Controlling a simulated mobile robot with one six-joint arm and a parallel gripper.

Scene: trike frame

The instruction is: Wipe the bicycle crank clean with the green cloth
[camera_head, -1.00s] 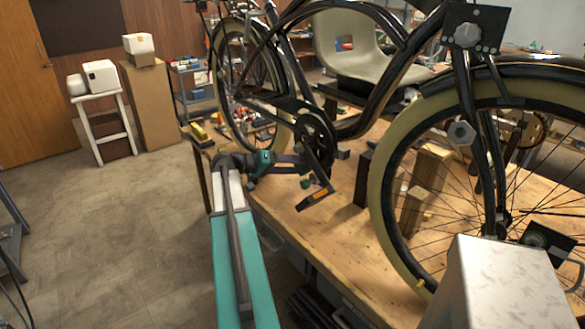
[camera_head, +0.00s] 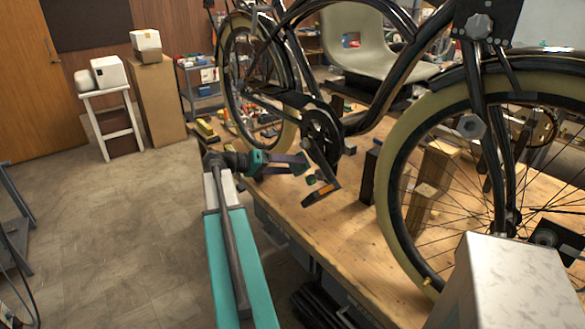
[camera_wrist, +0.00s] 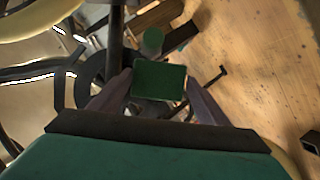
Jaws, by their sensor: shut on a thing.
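The green cloth (camera_wrist: 158,80) shows as a small dark green block between my fingertips in the wrist view. A small bit of green by the pedal (camera_head: 311,180) in the head view looks like the same cloth. My gripper (camera_head: 303,164) is shut on it, just left of the bicycle crank (camera_head: 319,156). The crank hangs down from the chainring to the pedal (camera_head: 321,194). In the wrist view a dark upright bar (camera_wrist: 115,40), probably part of the crank, stands at the cloth's upper left. I cannot tell whether cloth and crank touch.
The bicycle stands over a wooden workbench (camera_head: 290,213). Dark and wooden blocks (camera_head: 368,172) stand right of the crank. A green cylinder (camera_wrist: 152,42) is beyond the cloth in the wrist view. The front wheel (camera_head: 397,185) is close on the right. Open floor (camera_head: 110,220) lies left.

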